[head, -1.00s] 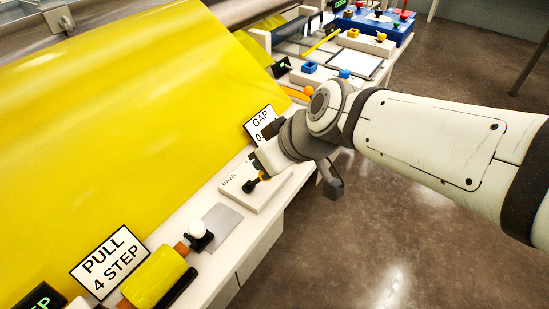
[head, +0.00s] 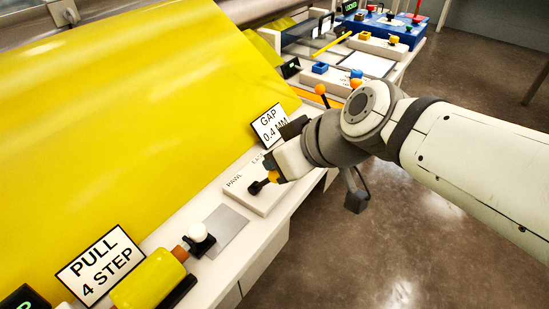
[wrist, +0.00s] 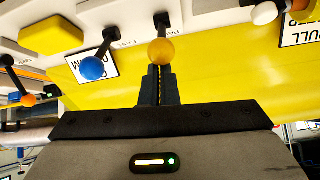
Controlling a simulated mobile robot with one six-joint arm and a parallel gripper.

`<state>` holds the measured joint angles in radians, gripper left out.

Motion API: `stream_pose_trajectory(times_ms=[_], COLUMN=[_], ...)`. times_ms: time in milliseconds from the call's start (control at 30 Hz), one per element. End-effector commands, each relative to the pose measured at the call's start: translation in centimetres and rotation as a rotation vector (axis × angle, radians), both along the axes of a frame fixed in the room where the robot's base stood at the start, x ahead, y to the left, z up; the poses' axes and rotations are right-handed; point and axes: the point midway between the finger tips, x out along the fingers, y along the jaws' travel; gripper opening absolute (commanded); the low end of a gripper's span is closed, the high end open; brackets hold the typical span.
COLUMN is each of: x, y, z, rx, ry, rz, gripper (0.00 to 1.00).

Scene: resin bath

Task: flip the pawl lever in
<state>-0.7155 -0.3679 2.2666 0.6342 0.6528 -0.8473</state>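The pawl lever has a dark stem and a yellow ball knob (wrist: 160,52), centred in the wrist view. Its white panel (head: 258,197), lettered "PAWL", lies on the ledge in the head view, with the lever's black base (head: 256,187) toward its left side. My gripper (wrist: 160,70) has its two dark fingers close together, and the ball is right at their tips. The ball looks wider than the gap between the fingers, so it does not appear clamped. Whether the tips touch it cannot be told. In the head view, my gripper (head: 277,171) partly covers the lever.
A blue-ball lever (wrist: 93,68) stands beside the pawl lever, and an orange-ball lever (head: 320,89) farther along. A "GAP 0.4 MM" sign (head: 268,127) stands close behind my gripper. The yellow sheet (head: 130,110) slopes along the ledge. A white-knobbed crank (head: 198,232) is at lower left.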

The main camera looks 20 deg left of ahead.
Motion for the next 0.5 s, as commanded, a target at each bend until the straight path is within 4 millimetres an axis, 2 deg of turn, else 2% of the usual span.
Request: stream_pose_trajectory(times_ms=[33,167,500], x=[-0.3,-0.3,-0.1], y=[-0.2,-0.2,0.1], z=[-0.6,0.6,7.5], rx=[-0.016,-0.014,-0.004], ry=[0.011,0.01,0.002], rz=[0.007,0.008,0.002], gripper=[0.0,0.0,0.0])
